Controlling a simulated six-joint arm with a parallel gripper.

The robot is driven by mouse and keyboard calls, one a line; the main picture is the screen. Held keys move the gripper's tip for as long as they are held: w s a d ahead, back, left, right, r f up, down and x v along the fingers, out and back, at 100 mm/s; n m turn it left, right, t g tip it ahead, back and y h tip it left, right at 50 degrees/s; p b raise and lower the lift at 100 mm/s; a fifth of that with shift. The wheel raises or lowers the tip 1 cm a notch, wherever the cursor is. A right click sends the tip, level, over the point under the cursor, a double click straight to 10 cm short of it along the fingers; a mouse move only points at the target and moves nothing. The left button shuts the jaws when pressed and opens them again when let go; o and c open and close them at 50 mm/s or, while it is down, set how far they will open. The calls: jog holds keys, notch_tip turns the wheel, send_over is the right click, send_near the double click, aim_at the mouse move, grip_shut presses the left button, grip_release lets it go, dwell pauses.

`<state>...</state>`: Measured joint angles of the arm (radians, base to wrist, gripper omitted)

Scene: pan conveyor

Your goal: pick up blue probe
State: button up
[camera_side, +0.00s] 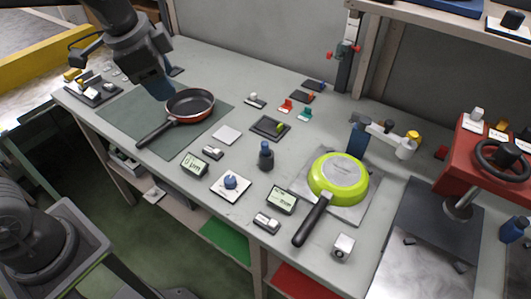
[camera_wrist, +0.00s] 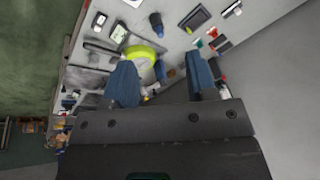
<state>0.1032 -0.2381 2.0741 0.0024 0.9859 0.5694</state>
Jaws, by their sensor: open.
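My gripper (camera_side: 157,91) is at the upper left in the side view, with its blue fingers low beside the red-rimmed black pan (camera_side: 189,104). In the wrist view my gripper (camera_wrist: 161,74) has its two blue fingers apart with nothing held between them. A small upright dark-blue probe-like piece (camera_side: 265,155) stands mid-table, well away from my gripper; it also seems to show in the wrist view (camera_wrist: 157,22). A blue knob-like piece (camera_side: 231,182) sits on a white square plate in front of it. I cannot tell for certain which is the blue probe.
A lime-green pan (camera_side: 338,177) lies upside down on a grey plate to the right. Small displays (camera_side: 282,200) and blocks are scattered mid-table. A blue upright piece (camera_side: 357,138) stands behind the green pan. A red machine with a black handwheel (camera_side: 502,160) is at the right.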

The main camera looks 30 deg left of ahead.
jog(key=w+d+f+m+g, duration=0.1)
jog(key=w+d+f+m, duration=0.15)
jog(key=w, duration=0.25)
jog(key=w+d+f+m+g, duration=0.1)
jog(key=w+d+m, duration=0.1)
jog(key=w+m, duration=0.25)
jog(key=m+g, duration=0.1)
jog(key=m, duration=0.4)
send_over(265, 143)
notch_tip(265, 143, down, 8)
jog(key=f, duration=0.7)
jog(key=shift+w+a+f, duration=0.1)
jog(key=shift+a+f, duration=0.1)
jog(key=shift+a, duration=0.05)
jog(key=shift+d+f, duration=0.2)
jog(key=shift+f, duration=2.9)
grip_shut()
